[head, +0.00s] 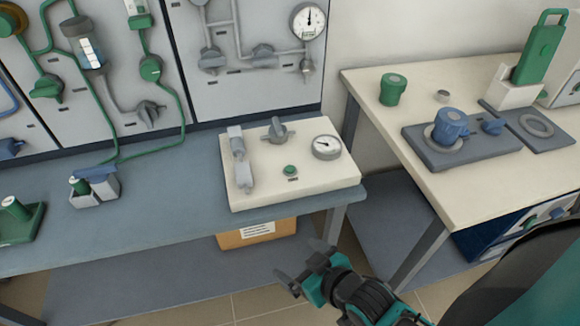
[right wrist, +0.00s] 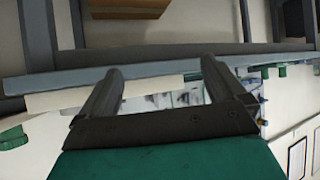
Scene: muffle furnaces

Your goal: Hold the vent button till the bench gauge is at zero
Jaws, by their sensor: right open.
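The vent button (head: 291,170) is a small green button on a cream bench box (head: 260,193), with an unreadably small label below it. The bench gauge (head: 327,147) is a round white dial at the right of the same box. Its needle shows, but its exact reading is too small to tell. My right gripper (head: 302,268) is open and empty, in front of and below the bench's front edge, apart from the box. In the right wrist view its two fingers (right wrist: 155,85) stand wide apart with nothing between them. My left gripper is not in view.
A grey knob (head: 277,131) and a grey fitting (head: 240,160) are also on the box. Green and grey holders stand left on the blue bench (head: 150,220). A cream table (head: 400,185) with blue and green apparatus stands right. A cardboard box (head: 257,234) sits below the bench.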

